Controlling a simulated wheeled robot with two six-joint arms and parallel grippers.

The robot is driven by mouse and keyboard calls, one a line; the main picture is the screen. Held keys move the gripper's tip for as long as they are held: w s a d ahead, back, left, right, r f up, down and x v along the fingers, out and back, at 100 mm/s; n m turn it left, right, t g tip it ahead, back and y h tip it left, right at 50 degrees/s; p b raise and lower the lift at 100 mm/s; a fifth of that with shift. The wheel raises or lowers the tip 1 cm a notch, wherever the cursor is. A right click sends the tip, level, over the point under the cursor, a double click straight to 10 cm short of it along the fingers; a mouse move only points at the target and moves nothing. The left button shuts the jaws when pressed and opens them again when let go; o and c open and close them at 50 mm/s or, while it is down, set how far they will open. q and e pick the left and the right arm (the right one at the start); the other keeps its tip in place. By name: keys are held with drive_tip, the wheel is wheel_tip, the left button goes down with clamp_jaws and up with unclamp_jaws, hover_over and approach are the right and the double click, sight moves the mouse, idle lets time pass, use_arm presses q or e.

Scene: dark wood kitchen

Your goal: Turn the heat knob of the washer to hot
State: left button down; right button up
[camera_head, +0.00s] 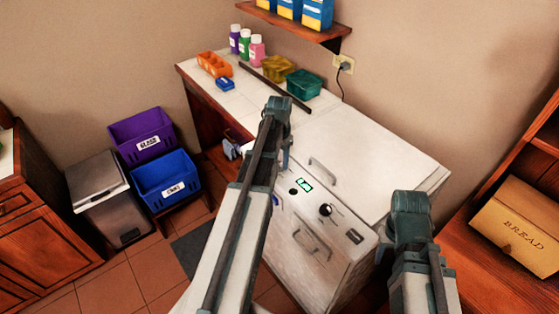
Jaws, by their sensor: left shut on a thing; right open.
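The white washer (310,262) stands in the middle with its control panel tilted towards me. The panel shows a green-lit display (304,184), a small dark button (293,191) and a round dark knob (325,210) with a light mark. I cannot tell whether this is the heat knob. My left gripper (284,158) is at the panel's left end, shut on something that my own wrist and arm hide. It is apart from the visible round knob. My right gripper (398,232) is open, right of the washer's panel, its fingertips mostly hidden behind its wrist.
A white counter (225,97) behind holds bottles (245,42), an orange caddy (214,64), and yellow and teal baskets (304,84). Purple (142,133) and blue bins (166,177) and a grey trash can (98,190) stand left. A bread box (520,222) sits on the right shelf.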

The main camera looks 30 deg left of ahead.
sight(280, 162)
use_arm(q)
drive_tip(key=m, duration=0.4)
drive_tip(key=shift+m, duration=2.6)
drive_tip(key=shift+c, duration=1.8)
unclamp_jaws()
drive_tip(key=shift+r, duration=0.1)
wheel_tip(280, 162, up, 14)
drive_tip(key=p, duration=1.3)
drive_tip(key=shift+f+p, duration=0.2)
drive_tip(key=shift+p, duration=0.2)
